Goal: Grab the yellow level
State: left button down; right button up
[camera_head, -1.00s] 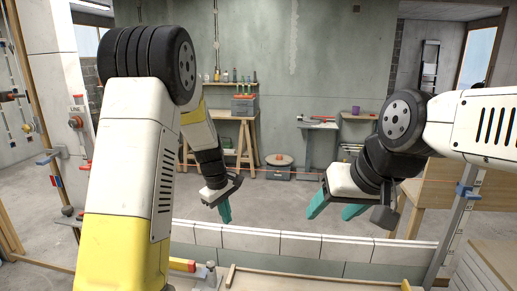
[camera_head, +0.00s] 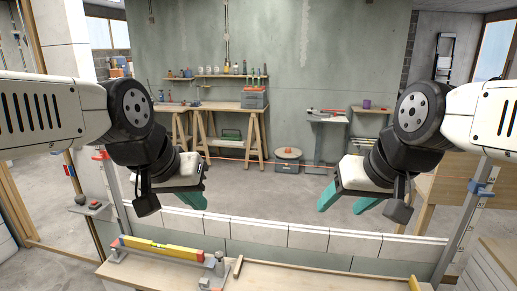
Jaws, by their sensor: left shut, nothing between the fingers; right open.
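The yellow level (camera_head: 163,248) lies on the wooden bench top at the lower left of the head view, with reddish parts near its ends. Grey metal fixtures stand close to both ends of it. My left gripper (camera_head: 194,201) is shut and empty, with teal fingers, raised above and behind the level and apart from it. My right gripper (camera_head: 347,202) is open and empty, to the right, in front of the block wall and far from the level.
A low block wall (camera_head: 265,232) runs behind the wooden bench (camera_head: 262,280). A wooden strip (camera_head: 320,274) lies right of the level. An upright post with a blue clamp (camera_head: 480,189) stands at right. Trestle tables (camera_head: 228,106) are further back.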

aim_at(192, 254)
jog(key=i+j+u, duration=0.2)
jog(key=j, duration=0.3)
jog(key=i+j+u, duration=0.2)
jog(key=j, duration=0.3)
jog(key=i+j+u, duration=0.25)
jog(key=j, duration=0.2)
jog(key=i+j+u, duration=0.2)
jog(key=i+j, duration=0.1)
jog(key=j, duration=0.1)
